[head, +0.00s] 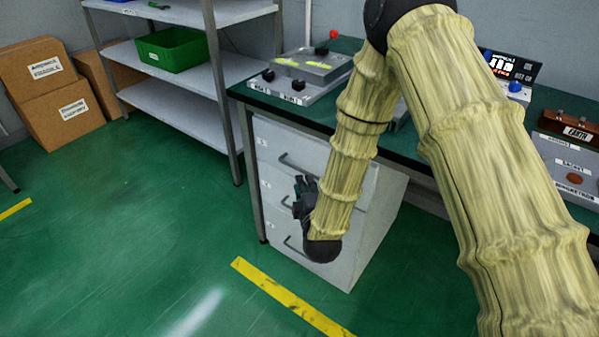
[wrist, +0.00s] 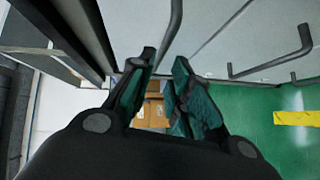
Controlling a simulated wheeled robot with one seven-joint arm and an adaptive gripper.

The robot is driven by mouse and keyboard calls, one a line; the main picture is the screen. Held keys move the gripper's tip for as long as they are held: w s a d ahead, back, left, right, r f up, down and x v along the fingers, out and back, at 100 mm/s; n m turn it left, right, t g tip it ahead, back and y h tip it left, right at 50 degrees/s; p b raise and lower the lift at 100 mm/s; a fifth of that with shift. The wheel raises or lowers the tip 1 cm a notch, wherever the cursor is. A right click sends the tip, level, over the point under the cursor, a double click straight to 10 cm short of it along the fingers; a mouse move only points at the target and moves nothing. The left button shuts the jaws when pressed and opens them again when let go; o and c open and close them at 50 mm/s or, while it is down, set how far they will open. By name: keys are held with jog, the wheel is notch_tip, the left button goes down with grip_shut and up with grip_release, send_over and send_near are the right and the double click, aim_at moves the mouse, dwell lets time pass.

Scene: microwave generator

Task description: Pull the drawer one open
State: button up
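A white cabinet with three stacked drawers stands under the bench. The top drawer (head: 275,147) has a dark bar handle (head: 297,164); the drawers look closed. Small labels sit at the drawers' left edges, too small to read, so I cannot tell which is drawer one. My gripper (head: 304,190) is in front of the cabinet, covering part of the middle drawer. In the wrist view my gripper (wrist: 164,62) has its fingers apart, with nothing held. A bar handle (wrist: 172,28) is close to the fingertips; I cannot tell whether it lies between them.
Two more handles show in the wrist view, one nearer (wrist: 268,63). The bench (head: 320,115) carries equipment above the drawers. A shelf rack (head: 195,95) with a green crate (head: 172,50) and cardboard boxes (head: 58,95) stand at left. The green floor (head: 130,220) before the cabinet is clear.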

aim_at(300, 171)
jog(key=x, duration=0.8)
jog(key=shift+w+a+f, duration=0.1)
jog(key=shift+w, duration=0.3)
grip_shut()
